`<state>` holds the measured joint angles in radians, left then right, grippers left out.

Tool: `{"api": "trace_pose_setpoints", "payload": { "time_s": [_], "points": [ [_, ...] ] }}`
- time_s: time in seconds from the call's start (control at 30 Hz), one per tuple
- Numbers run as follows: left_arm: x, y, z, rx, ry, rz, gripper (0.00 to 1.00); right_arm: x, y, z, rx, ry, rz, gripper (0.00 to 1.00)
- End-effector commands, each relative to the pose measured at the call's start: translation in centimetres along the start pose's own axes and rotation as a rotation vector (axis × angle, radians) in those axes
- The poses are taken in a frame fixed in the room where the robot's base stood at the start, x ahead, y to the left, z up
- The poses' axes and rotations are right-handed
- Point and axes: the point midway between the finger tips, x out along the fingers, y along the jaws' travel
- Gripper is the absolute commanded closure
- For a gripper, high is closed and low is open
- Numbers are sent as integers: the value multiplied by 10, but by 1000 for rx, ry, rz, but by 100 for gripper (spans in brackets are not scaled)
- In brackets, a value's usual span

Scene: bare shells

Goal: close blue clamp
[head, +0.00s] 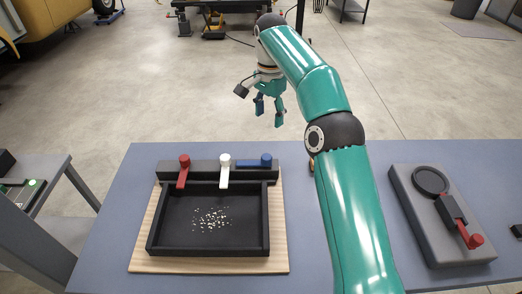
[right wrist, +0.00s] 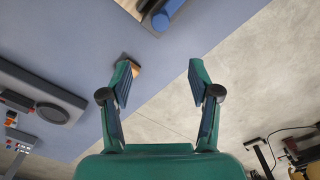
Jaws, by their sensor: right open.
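The blue clamp (head: 256,161) is at the right end of a dark bar behind a black tray. Its lever lies sideways along the bar, with the round knob at its right end. A blue knob (right wrist: 161,21) shows at the top of the right wrist view, apart from my fingers. My right gripper (head: 269,114) is open and empty, raised beyond the back edge of the table, behind the blue clamp. Both its fingers show spread in the right wrist view (right wrist: 160,75). My left gripper is in neither view.
The red clamp (head: 183,172) and white clamp (head: 224,172) have levers pointing forward to the tray. The black tray (head: 152,240) holds pale bits and sits on a wooden board (head: 142,254). A grey fixture (head: 420,222) with a red lever stands right on the blue-grey table (head: 112,240).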

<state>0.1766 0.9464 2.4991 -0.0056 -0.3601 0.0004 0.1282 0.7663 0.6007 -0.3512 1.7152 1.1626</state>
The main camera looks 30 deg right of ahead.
Motion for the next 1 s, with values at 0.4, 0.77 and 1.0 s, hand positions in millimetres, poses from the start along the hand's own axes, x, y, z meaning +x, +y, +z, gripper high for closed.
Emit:
{"api": "trace_pose_setpoints", "payload": {
  "time_s": [0.4,0.77,1.0],
  "points": [
    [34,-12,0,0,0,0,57,82,-6,8,-17,-3,7,38],
    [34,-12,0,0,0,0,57,146,-8,9,-21,-3,5,38],
    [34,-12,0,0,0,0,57,161,-9,9,-20,-2,3,38]
  ]
}}
